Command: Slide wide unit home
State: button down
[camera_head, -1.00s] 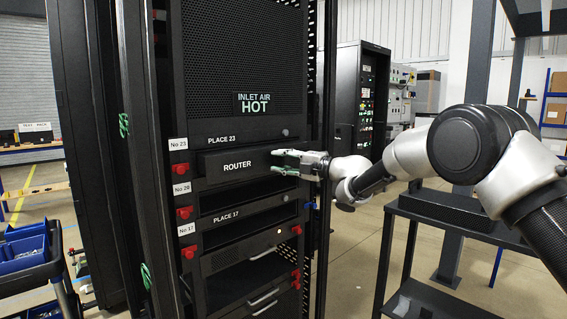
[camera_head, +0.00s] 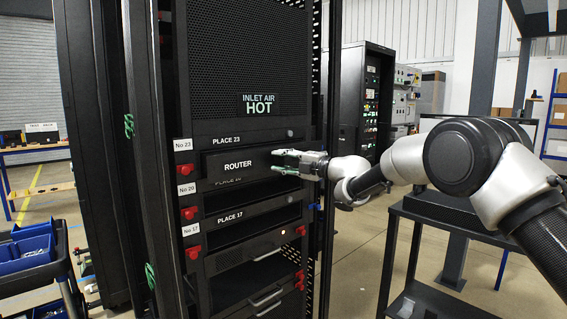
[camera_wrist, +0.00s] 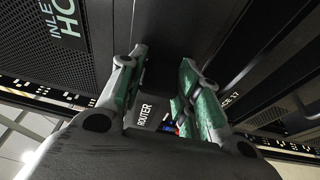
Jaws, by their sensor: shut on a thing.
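The wide unit is a black box labelled ROUTER (camera_head: 238,165). It sits in the rack (camera_head: 246,120) at the slot under the PLACE 23 label, between the No 23 and No 20 tags. My gripper (camera_head: 285,163) is at the right end of its front face, shut on the router. In the wrist view the green-padded fingers (camera_wrist: 160,95) lie either side of the unit, and the ROUTER label (camera_wrist: 146,115) shows between them. How deep the unit sits in the slot is hard to tell.
Red knobs (camera_head: 184,171) line the rack's left post. An open slot (camera_head: 250,195) lies below the router, with the PLACE 17 slot under it. A dark shelf frame (camera_head: 440,210) stands at the right under my arm. A cart with blue bins (camera_head: 28,245) is at the left.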

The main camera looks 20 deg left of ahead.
jog(key=shift+w+a+r, duration=0.1)
jog(key=shift+w+a, duration=0.45)
jog(key=shift+a, duration=0.7)
jog(key=shift+w+a+r, duration=0.1)
jog(key=shift+w+a, duration=0.45)
jog(key=shift+a, duration=0.7)
jog(key=shift+w+a, duration=0.55)
jog(key=shift+a, duration=0.7)
jog(key=c, duration=0.9)
grip_release()
jog(key=shift+f, duration=0.35)
jog(key=d, duration=0.4)
jog(key=s+d, duration=0.1)
jog(key=d, duration=0.7)
jog(key=shift+s, duration=0.25)
